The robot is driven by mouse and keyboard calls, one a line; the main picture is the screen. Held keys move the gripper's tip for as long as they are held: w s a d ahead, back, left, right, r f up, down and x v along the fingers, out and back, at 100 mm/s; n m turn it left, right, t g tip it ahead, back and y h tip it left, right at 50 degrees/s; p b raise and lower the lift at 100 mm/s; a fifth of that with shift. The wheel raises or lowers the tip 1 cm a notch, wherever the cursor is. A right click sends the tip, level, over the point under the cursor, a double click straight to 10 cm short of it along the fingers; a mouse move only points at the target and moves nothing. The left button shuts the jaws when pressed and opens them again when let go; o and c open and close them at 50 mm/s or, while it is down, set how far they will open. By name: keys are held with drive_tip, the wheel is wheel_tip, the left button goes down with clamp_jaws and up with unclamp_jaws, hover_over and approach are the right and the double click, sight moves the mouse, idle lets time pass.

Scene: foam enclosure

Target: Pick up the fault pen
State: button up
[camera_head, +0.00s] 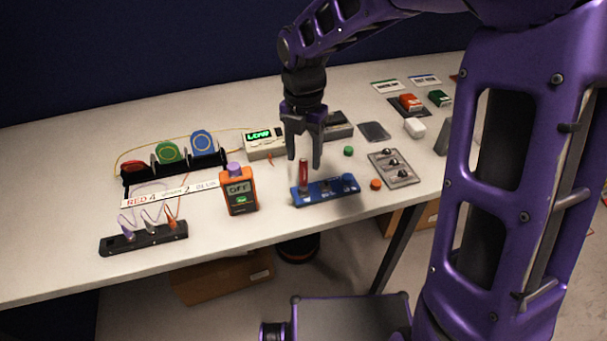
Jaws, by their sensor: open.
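A red, pen-like thing (303,173), which I take to be the fault pen, stands upright in the left part of a blue holder (325,193) near the table's front edge. No label on it can be read. My gripper (304,160) points down with its two fingers apart and nothing visible between them. Its fingertips are around the height of the pen's top in the picture. I cannot tell whether the pen's top is between the fingers or just behind or in front of them.
An orange device reading OFF (239,190) stands left of the holder. A grey panel with knobs (393,168) and an orange cap (376,184) lie to the right. A meter reading LOW (264,142) is behind. A black rack with coloured leads (144,238) sits front left.

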sight(303, 185)
drive_tip(key=f+b, duration=0.1)
drive_tip(key=f, duration=0.4)
drive_tip(key=shift+s+f, duration=0.2)
clamp_jaws()
